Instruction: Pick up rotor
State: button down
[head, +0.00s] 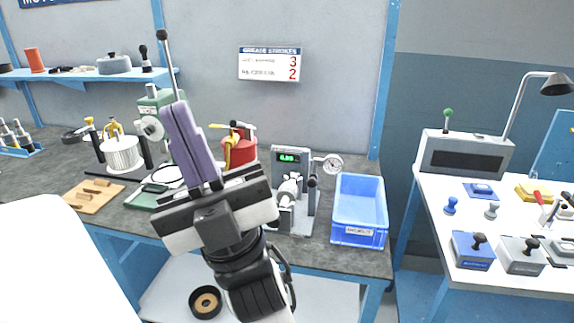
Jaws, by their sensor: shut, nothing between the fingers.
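My gripper (186,118) is raised in front of the dark-topped bench (341,259), its purple fingers pointing up and together, with nothing held. I cannot tell for sure which part is the rotor. One candidate is a white ribbed cylinder (122,153) with yellow fittings on top, at the left of the bench. Another is a silvery part (290,187) in a stand with a green display, right of my gripper. My gripper touches neither in this view. My gripper and wrist hide part of the bench middle.
An empty-looking blue bin (360,202) stands at the bench's right end. A red can (241,150) and a green machine (152,108) stand behind my gripper. A wooden board (95,196) lies front left. A white table (500,205) with several small parts is at right, past a gap.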

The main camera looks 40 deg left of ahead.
aim_at(288, 193)
jog(key=u, duration=1.15)
